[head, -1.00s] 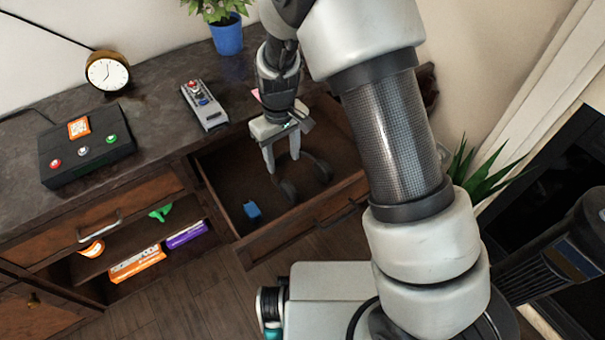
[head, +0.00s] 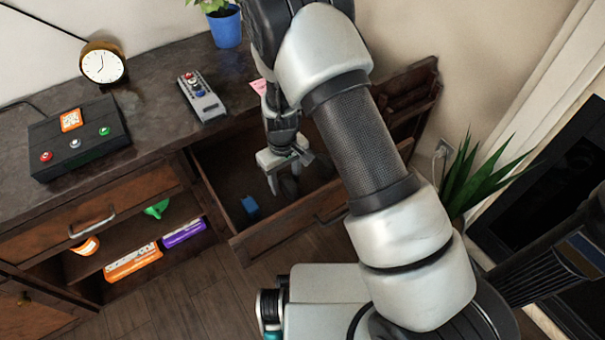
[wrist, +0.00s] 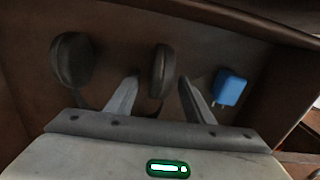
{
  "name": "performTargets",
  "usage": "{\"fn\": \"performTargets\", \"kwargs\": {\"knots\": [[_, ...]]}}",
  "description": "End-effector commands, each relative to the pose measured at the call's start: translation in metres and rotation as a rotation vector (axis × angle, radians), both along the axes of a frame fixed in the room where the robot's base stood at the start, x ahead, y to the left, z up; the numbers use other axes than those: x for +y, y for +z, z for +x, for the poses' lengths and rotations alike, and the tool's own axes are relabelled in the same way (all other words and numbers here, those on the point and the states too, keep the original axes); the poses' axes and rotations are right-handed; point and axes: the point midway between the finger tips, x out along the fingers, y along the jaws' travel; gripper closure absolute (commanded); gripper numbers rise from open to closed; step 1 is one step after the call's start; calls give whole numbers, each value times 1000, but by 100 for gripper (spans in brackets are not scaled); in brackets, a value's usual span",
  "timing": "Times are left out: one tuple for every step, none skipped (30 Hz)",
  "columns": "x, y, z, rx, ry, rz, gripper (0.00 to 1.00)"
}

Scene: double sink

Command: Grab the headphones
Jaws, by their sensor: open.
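Dark headphones lie in the open drawer (head: 236,239). In the wrist view one ear cup (wrist: 162,68) shows between the two fingers, and the other ear cup (wrist: 70,60) is to the left of them. My gripper (wrist: 158,82) is open, with its fingers reaching down on either side of the nearer cup. I cannot tell whether they touch it. In the head view my gripper (head: 284,182) is inside the drawer, and my arm and fingers hide most of the headphones (head: 290,188). Much of the headband is hidden.
A small blue block-like object (head: 250,206) lies in the drawer, right of the fingers in the wrist view (wrist: 230,88). The drawer walls stand close around. On the counter are a remote-like device (head: 202,98), a button box (head: 78,138), a clock (head: 103,63) and a potted plant (head: 226,28).

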Motion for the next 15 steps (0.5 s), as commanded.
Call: {"fn": "performTargets", "kwargs": {"knots": [[0,-4,0,0,0,0,52],[0,-4,0,-1,0,1,52],[0,-4,0,-1,0,1,52],[0,-3,0,-1,0,1,52],[0,-3,0,-1,0,1,52],[0,-3,0,-1,0,1,52],[0,-3,0,-1,0,1,52],[0,-3,0,-1,0,1,57],[0,-3,0,-1,0,1,64],[0,-3,0,-1,0,1,69],[0,-3,0,-1,0,1,74],[0,-3,0,-1,0,1,81],[0,-3,0,-1,0,1,86],[0,-3,0,-1,0,1,91],[0,-3,0,-1,0,1,98]]}}
